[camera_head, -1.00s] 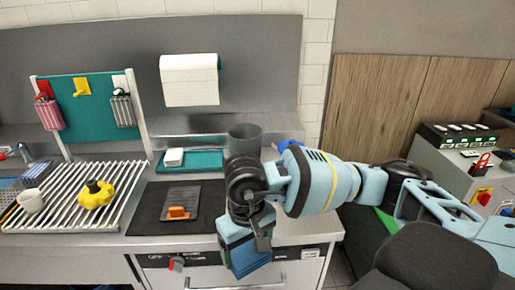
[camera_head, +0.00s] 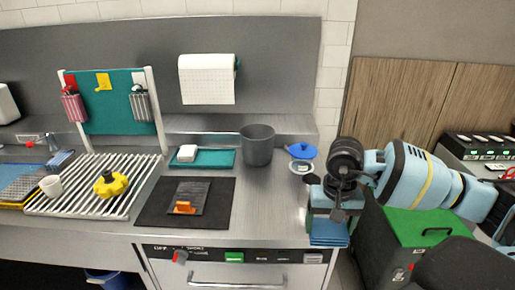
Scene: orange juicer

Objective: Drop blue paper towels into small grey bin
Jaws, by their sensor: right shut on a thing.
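A small dark grey bin (camera_head: 257,146), round and open at the top, stands on the steel counter near its back right. My right gripper (camera_head: 335,212) is at the counter's right end, pointing down. It is shut on a stack of blue paper towels (camera_head: 329,234), which hangs beside the counter's front right corner, apart from the bin. The bin is to the left of and farther back than the gripper. The fingertips are partly hidden by the gripper body. My left gripper is not in view.
A blue-lidded item (camera_head: 302,151) stands right of the bin. A green tray (camera_head: 213,160) with a white block lies left of it. A dark mat (camera_head: 155,211) and a slatted rack (camera_head: 60,205) fill the left. A green-topped box (camera_head: 420,227) stands at right.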

